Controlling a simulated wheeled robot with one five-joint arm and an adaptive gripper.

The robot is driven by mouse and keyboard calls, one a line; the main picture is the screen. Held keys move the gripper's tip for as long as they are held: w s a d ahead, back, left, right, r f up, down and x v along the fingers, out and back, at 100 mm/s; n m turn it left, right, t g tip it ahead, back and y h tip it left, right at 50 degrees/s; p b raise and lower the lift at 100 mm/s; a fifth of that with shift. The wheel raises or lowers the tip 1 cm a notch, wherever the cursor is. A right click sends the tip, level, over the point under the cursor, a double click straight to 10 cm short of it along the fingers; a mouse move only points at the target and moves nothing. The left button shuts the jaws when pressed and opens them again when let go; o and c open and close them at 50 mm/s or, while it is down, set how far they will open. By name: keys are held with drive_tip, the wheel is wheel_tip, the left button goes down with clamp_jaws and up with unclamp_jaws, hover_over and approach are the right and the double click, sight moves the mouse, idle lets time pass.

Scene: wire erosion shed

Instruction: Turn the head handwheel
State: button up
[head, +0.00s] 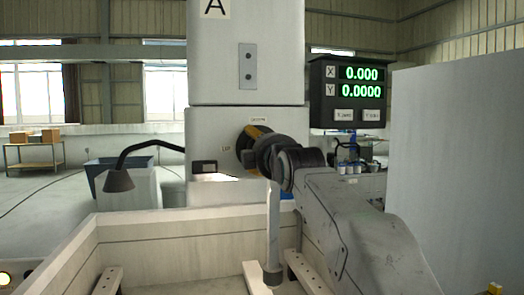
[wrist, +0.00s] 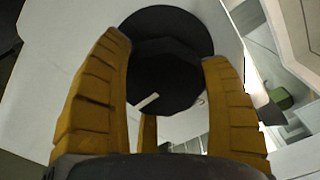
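The head handwheel (head: 240,148) is a dark round part on the light front of the machine head, mostly hidden in the head view by my gripper (head: 256,135). The wrist view shows the handwheel (wrist: 167,20) as a black disc with a smaller dark, faceted hub in front, bearing a short white mark. The fingers stand apart by about the hub's width. I cannot tell whether they press on it.
A pale tank wall (head: 180,223) stands in front, below my arm. A black lamp (head: 120,178) is at the left. A large grey panel (head: 455,150) closes off the right.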

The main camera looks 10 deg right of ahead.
drive_tip(key=o, duration=0.4)
drive_tip(key=shift+s+f, duration=0.1)
drive_tip(key=shift+s, duration=0.05)
drive_tip(key=s, duration=1.1)
drive_tip(key=shift+s, duration=0.4)
